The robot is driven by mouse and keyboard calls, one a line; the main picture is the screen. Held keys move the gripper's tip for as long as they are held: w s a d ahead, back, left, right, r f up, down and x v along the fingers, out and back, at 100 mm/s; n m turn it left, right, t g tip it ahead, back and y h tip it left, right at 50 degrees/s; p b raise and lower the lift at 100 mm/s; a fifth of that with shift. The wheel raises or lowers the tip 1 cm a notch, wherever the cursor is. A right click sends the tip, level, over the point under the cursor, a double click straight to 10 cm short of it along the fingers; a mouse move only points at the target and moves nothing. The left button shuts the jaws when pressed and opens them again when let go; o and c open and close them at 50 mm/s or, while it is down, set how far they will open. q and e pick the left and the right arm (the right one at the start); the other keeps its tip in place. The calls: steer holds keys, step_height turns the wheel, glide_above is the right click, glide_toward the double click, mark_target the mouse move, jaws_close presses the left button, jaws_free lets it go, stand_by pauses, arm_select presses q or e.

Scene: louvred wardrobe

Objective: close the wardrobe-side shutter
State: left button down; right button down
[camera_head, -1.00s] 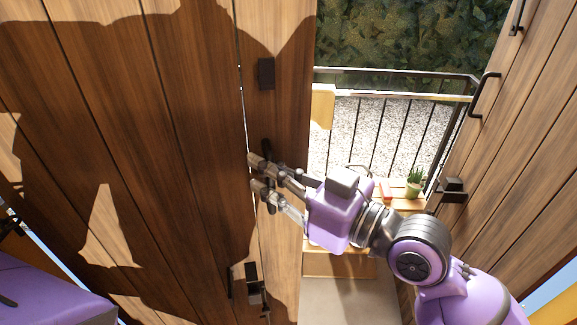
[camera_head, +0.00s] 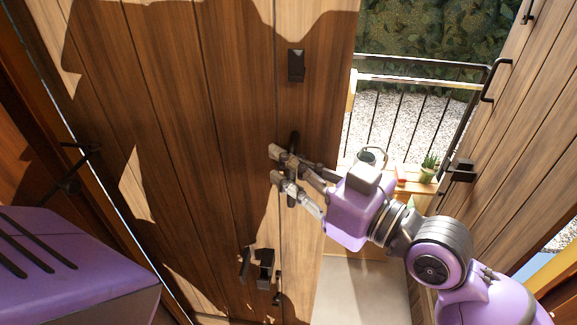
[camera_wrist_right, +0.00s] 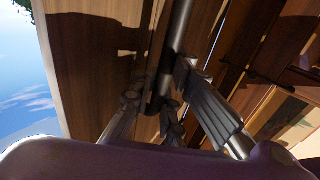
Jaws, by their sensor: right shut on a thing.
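The plank shutter (camera_head: 180,120) fills the left and middle of the head view and stands partly across the opening. It has a black bar handle (camera_head: 294,140) near its right edge. My right gripper (camera_head: 279,165) is shut on this handle, with its fingers on both sides of the bar. The right wrist view shows the bar (camera_wrist_right: 179,28) running down between the fingers (camera_wrist_right: 160,100), which hide part of it. The other shutter (camera_head: 510,150) stands open at the right. My left gripper is out of view.
A gap between the shutters shows a black railing (camera_head: 420,62), gravel (camera_head: 395,120) and a hedge. A potted plant (camera_head: 428,168) stands on a wooden ledge behind the gap. Black catches sit on the shutter (camera_head: 296,65) and on the other one (camera_head: 461,171).

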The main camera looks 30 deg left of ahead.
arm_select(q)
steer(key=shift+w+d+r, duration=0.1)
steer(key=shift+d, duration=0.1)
arm_select(e)
steer(key=shift+s+d, duration=0.3)
steer(key=c, duration=2)
jaws_free()
steer(key=shift+o, duration=1)
steer(key=shift+s+d, duration=0.15)
steer(key=shift+s, duration=0.1)
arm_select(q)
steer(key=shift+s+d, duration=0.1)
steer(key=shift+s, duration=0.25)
arm_select(e)
steer(key=shift+w, duration=0.1)
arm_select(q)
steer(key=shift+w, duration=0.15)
arm_select(e)
steer(key=shift+r, duration=0.1)
